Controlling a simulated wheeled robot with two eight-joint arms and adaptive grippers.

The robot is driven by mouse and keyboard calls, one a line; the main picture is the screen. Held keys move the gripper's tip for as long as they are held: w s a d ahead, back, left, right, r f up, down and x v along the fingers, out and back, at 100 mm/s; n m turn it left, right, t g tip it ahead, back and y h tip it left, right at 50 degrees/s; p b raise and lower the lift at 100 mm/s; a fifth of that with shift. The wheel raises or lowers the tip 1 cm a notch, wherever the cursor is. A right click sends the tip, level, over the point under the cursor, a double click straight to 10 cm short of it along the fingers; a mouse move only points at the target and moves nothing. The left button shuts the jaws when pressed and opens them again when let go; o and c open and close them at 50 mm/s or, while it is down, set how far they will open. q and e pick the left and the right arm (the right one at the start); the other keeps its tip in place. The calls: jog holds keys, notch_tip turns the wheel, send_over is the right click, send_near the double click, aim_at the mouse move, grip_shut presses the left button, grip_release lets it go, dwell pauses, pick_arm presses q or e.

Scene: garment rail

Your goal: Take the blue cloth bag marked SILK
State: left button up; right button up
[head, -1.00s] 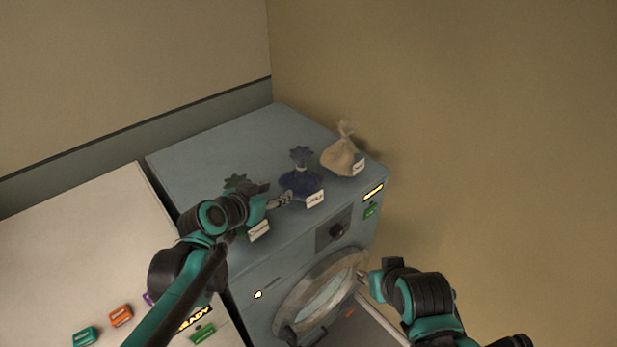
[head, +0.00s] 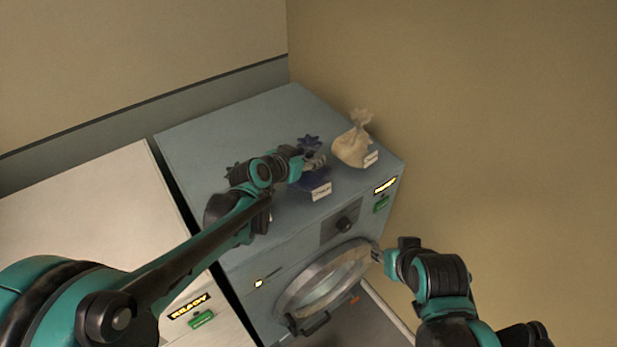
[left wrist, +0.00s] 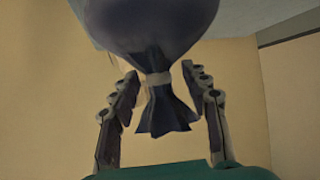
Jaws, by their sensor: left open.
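The blue cloth bag (head: 316,184) stands on top of the grey washing machine, with a white tag at its front too small to read surely. My left gripper (head: 316,161) is at the bag's tied neck. In the left wrist view the bag (left wrist: 163,30) appears upside down, its pale tie and flared top between the fingers of my left gripper (left wrist: 160,78). The fingers are open, with gaps on both sides. My right gripper (head: 378,255) is beside the round door; its fingers are too small to read.
A beige bag (head: 352,146) with a white tag stands right of the blue one. The washing machine (head: 230,125) has its round door (head: 330,283) at the front. A white machine (head: 100,205) stands to the left. My left arm hides most of a green bag.

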pick_arm(q)
jog(key=shift+w+d+f, duration=0.15)
jog(key=shift+w+f, duration=0.05)
jog(key=shift+w, duration=0.1)
jog(key=shift+s, duration=0.15)
jog(key=shift+c, duration=0.5)
grip_shut()
jog(key=shift+r, duration=0.1)
